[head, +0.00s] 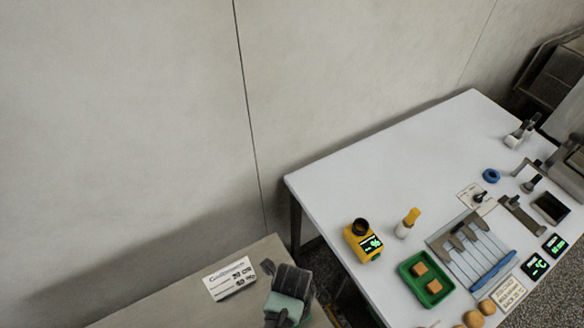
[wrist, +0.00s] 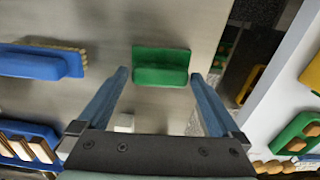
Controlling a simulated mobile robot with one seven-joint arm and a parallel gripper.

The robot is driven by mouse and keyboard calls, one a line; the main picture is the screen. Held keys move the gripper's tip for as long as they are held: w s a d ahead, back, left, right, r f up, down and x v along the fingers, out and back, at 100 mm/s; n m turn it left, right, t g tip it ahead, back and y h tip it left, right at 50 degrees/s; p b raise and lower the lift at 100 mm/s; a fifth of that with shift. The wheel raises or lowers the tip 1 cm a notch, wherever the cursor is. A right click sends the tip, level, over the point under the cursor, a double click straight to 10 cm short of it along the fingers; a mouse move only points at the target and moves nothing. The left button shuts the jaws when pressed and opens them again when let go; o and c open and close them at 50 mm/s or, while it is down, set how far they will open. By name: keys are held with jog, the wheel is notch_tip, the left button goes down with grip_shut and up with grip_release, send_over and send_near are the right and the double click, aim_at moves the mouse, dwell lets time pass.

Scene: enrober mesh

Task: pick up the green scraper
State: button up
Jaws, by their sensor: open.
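The green scraper (wrist: 161,67) lies on a pale grey surface in the upper middle of the wrist view. It shows as a dark green block with a raised strip across it. My gripper (wrist: 160,76) is open, with its two blue fingers apart. The fingertips appear to the left and right of the scraper in the picture, and nothing is held. I cannot tell the height left between the fingertips and the surface. In the head view, the end of my arm is over the lower beige table, and the scraper cannot be made out there.
A blue brush (wrist: 38,62) lies left of the scraper, with a blue tray (wrist: 50,132) of brown pieces below it. A small white block (wrist: 124,122) is nearby. The white table (head: 345,180) at right holds a yellow device (head: 359,246) and green tray (head: 408,268). A gap separates the tables.

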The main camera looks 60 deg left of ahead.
jog(key=c, duration=1.3)
jog(key=shift+o, duration=0.2)
notch_tip(320, 180, up, 10)
jog(key=b, duration=0.1)
